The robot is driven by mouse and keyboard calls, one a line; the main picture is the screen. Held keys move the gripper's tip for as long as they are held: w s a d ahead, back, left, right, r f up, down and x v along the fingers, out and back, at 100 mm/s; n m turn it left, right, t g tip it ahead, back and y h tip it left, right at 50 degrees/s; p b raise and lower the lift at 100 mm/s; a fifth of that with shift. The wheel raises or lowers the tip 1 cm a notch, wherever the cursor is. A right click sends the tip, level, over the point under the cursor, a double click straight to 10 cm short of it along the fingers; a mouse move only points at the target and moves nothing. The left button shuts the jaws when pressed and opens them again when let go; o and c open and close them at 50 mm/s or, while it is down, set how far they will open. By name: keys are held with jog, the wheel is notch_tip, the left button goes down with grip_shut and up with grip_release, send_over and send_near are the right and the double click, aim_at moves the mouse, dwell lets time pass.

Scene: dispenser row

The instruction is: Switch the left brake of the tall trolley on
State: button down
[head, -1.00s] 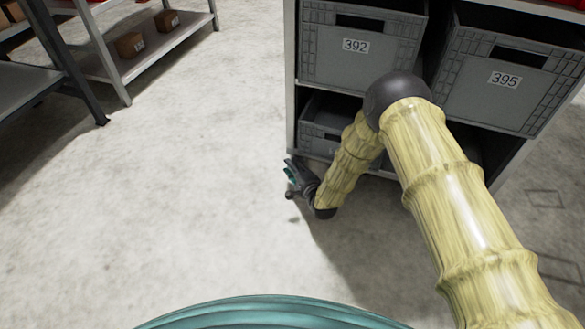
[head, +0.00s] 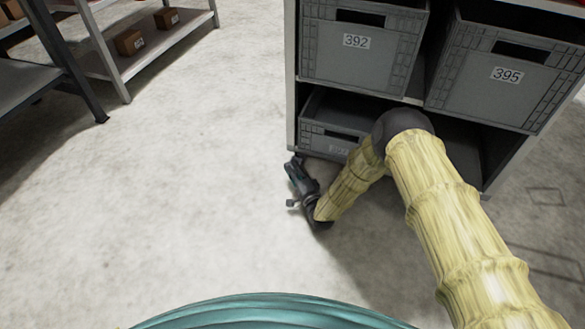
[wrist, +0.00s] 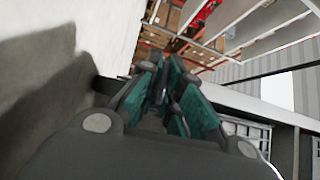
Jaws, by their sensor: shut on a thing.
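The tall trolley (head: 291,80) is a grey-framed rack of grey crates at the upper right of the head view. My gripper (head: 293,165) is low at the trolley's front left bottom corner, just above the floor. The wrist view shows its teal finger pads (wrist: 163,88) close together, with a dark part between them. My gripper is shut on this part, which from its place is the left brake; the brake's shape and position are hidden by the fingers. The caster at this corner cannot be made out.
Crates marked 392 (head: 357,62) and 395 (head: 500,85) fill the trolley's upper level, with another crate (head: 322,139) below. A shelf (head: 150,45) with small boxes stands at the upper left. The pale floor (head: 180,180) between is clear.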

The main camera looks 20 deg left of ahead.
jog(key=shift+f, duration=0.1)
dwell(0.3)
jog(key=c, duration=1.6)
grip_release()
jog(key=shift+d, duration=0.1)
jog(key=v, duration=1.2)
jog(key=shift+w+f, duration=0.1)
jog(key=shift+f, duration=0.05)
